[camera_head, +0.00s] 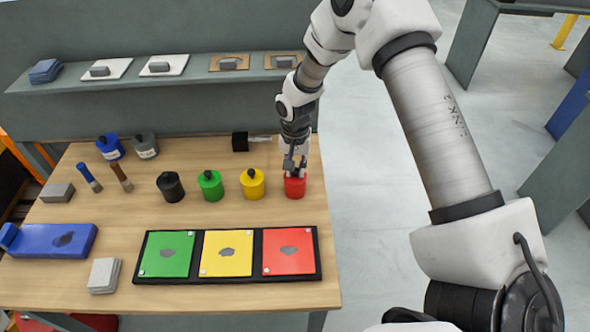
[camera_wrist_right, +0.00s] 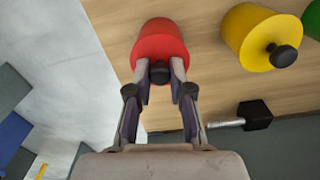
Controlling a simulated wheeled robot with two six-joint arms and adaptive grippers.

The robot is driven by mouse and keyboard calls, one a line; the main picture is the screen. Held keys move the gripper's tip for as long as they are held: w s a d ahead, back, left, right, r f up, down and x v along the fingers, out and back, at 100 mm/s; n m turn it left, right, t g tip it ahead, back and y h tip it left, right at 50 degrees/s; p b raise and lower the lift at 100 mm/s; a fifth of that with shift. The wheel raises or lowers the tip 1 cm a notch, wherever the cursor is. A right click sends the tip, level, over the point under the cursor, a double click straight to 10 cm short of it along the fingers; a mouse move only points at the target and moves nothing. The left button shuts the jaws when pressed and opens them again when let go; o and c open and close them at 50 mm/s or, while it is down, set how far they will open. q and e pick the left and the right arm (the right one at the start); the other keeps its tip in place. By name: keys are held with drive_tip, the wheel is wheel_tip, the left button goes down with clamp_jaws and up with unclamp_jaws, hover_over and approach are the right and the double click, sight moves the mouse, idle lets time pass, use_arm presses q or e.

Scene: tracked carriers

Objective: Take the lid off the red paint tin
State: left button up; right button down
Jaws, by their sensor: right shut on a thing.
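The red paint tin (camera_head: 295,187) stands upright on the wooden table near its right edge. In the right wrist view the red tin (camera_wrist_right: 160,40) lies straight ahead of the fingers. My right gripper (camera_head: 295,166) is directly above the tin, and in the wrist view the gripper (camera_wrist_right: 160,76) is shut on the dark knob (camera_wrist_right: 160,73) of the red tin's lid. The lid seems to sit on the tin; I see no gap between them. The fingers hide part of the lid in the head view. My left gripper is not in view.
A yellow tin (camera_head: 252,184), a green tin (camera_head: 210,186) and a black tin (camera_head: 171,187) stand in a row to the left. A black-headed tool (camera_head: 241,142) lies behind. A dark tray (camera_head: 226,280) with green, yellow and red plates is in front.

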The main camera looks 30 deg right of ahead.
drive_tip(key=shift+w+r+b, duration=0.1)
drive_tip(key=shift+r+b, duration=0.2)
drive_tip(key=shift+r, duration=0.35)
drive_tip(key=shift+s+a+r+b, duration=0.15)
drive_tip(key=shift+a+r+b, duration=0.1)
drive_tip(key=shift+r, duration=0.2)
drive_tip(key=shift+s+a+r+b, duration=0.1)
drive_tip(key=shift+s+r+b, duration=0.1)
drive_tip(key=shift+r, duration=0.25)
drive_tip(key=s+a+r+b, duration=0.1)
drive_tip(key=s+a+b, duration=0.2)
drive_tip(key=s+a, duration=0.5)
drive_tip(key=a, duration=0.4)
drive_tip(key=shift+s+r, duration=0.35)
